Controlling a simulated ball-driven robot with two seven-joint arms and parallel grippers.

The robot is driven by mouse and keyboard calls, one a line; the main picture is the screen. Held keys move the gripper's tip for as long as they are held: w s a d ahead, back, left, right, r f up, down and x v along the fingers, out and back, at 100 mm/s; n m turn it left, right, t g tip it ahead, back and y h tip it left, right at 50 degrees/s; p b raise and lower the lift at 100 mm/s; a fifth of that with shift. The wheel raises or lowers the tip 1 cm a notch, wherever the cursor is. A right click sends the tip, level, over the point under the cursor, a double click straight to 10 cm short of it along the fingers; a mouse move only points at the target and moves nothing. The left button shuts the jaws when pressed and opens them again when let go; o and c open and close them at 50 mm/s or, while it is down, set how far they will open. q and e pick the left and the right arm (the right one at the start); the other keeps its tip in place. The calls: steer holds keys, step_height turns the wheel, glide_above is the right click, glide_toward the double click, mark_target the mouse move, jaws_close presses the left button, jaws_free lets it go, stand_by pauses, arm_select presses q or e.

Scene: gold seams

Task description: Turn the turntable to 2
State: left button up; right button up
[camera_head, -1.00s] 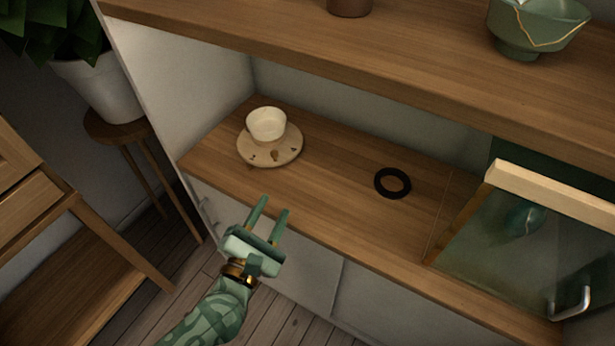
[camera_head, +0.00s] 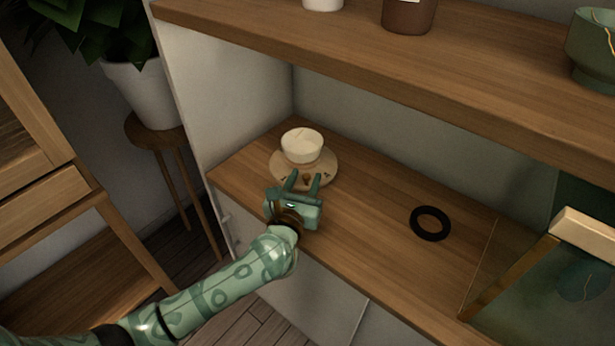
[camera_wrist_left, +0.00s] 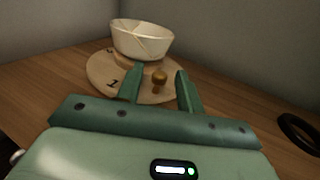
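The turntable (camera_head: 331,170) is a round pale wooden disc with dark marks near its rim, on the lower shelf. A cream bowl (camera_head: 302,146) with fine seams stands on it. In the left wrist view the turntable (camera_wrist_left: 100,73) shows a mark like a 1 at its front left and a small brown knob (camera_wrist_left: 159,78) near its front edge. My left gripper (camera_head: 302,180) is open at the turntable's front edge. In the wrist view its fingers (camera_wrist_left: 160,88) stand apart on either side of the knob, with nothing visibly clamped. My right gripper is not in view.
A black ring (camera_head: 430,207) lies on the lower shelf (camera_head: 375,220) to the right. Farther right is a glass-fronted case (camera_head: 550,290). The upper shelf (camera_head: 400,65) overhangs behind, carrying a brown pot (camera_head: 408,14) and a green bowl (camera_head: 592,50). A side wall bounds the left.

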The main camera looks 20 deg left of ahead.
arm_select(q)
steer(key=shift+w, duration=0.95)
jaws_close()
